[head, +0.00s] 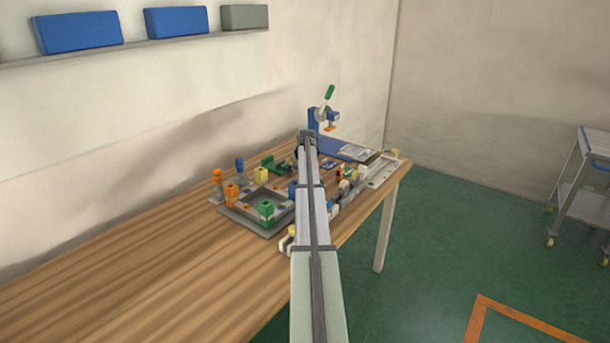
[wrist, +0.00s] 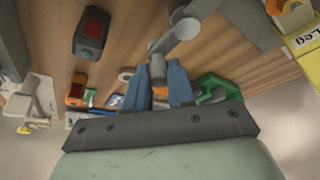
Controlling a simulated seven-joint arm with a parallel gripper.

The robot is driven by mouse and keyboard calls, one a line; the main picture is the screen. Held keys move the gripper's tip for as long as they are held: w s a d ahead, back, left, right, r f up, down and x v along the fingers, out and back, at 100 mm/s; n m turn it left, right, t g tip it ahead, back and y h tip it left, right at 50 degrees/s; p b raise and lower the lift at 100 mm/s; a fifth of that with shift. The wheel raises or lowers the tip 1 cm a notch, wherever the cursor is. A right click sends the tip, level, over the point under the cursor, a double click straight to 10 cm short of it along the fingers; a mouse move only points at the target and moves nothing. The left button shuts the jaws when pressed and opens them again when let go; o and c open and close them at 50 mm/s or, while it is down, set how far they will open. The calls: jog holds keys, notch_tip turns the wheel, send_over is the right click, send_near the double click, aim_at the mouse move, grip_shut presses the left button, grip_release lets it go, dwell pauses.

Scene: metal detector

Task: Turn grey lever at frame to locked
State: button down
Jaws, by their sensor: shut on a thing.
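My gripper (wrist: 158,74) shows in the wrist view, its two blue fingers closed on the end of a grey lever (wrist: 172,37). The lever is a pale grey bar with round discs, slanting up and right from the fingertips. In the head view my arm reaches away over the table and hides the gripper and the lever. A grey frame (head: 231,212) lies on the table left of my arm, partly covered by it. I cannot tell the lever's mounting or whether it is at locked.
The table's near left is clear.

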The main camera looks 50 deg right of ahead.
jog(key=shift+w+n, duration=0.1)
jog(key=shift+n, duration=0.2)
jog(key=c, duration=1)
grip_release()
jog(key=shift+o, duration=0.2)
jog(key=v, duration=1.3)
jog(key=shift+r, duration=0.4)
